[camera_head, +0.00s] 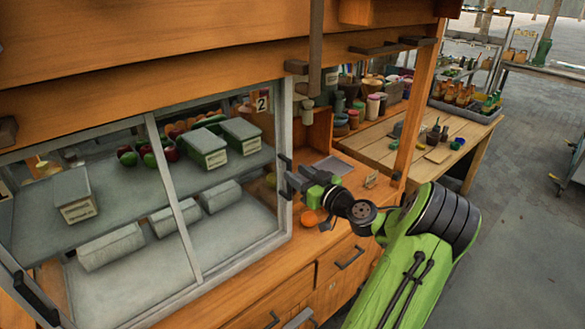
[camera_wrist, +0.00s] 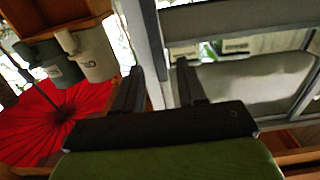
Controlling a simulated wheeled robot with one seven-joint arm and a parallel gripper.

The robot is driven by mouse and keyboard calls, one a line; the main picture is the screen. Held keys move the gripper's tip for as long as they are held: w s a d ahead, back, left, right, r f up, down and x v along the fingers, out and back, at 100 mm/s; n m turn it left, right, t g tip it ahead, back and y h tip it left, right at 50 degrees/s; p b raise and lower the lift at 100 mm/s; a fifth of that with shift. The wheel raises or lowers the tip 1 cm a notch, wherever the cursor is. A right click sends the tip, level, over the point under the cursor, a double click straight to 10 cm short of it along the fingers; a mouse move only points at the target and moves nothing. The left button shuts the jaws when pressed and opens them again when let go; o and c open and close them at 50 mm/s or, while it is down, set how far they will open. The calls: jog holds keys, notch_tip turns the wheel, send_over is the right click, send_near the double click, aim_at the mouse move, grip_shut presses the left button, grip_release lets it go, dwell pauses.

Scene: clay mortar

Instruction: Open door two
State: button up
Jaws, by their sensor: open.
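Door two (camera_head: 220,165) is a glass door with a pale grey frame on the cabinet, with a "2" label (camera_head: 261,103) near its upper right; it looks shut. A dark piece (camera_head: 284,163) at its right frame edge looks like its handle, partly hidden by my gripper. My gripper (camera_head: 289,184) is open at that edge, reaching in from the right. In the wrist view its two dark fingers (camera_wrist: 157,70) stand apart, with the grey frame post (camera_wrist: 147,45) showing between and beyond them. I cannot tell whether they touch the handle.
Another glass door with a dark handle (camera_head: 36,298) is at the left. Boxes (camera_head: 205,148) and fruit sit behind the glass. Wooden drawers (camera_head: 342,258) are beneath. Jars (camera_head: 373,106) stand behind.

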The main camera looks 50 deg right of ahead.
jog(key=x, duration=0.2)
jog(key=shift+w+d, duration=0.15)
jog(key=shift+w, duration=0.2)
grip_shut()
